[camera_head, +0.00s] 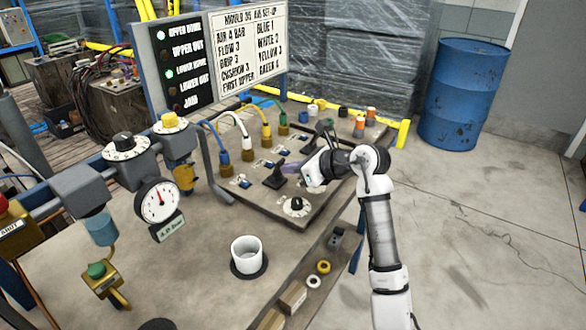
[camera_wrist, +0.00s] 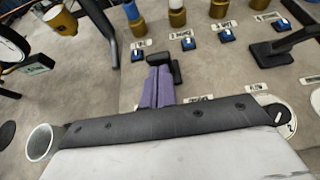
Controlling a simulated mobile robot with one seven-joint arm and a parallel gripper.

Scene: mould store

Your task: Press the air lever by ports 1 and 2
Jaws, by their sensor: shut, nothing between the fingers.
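The black air lever (camera_head: 274,180) by the first two ports stands on the sloping panel, in front of the blue-hosed plug (camera_head: 222,156) and the white-hosed plug (camera_head: 248,155). In the wrist view the lever (camera_wrist: 177,70) shows just beyond and beside my fingertips. My gripper (camera_head: 290,167) has purple fingers, shut and empty, close to the lever on its right in the head view. The fingers (camera_wrist: 158,76) partly cover the lever in the wrist view; I cannot tell whether they touch it. A second black lever (camera_wrist: 285,46) stands to the right.
Blue switches (camera_wrist: 188,44) line the panel below the plugs. A black-and-white dial (camera_head: 296,206) is at the panel's near edge. A pressure gauge (camera_head: 158,201) and white cup (camera_head: 246,255) are left and nearer. A sign board (camera_head: 180,65) shows two green lamps lit.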

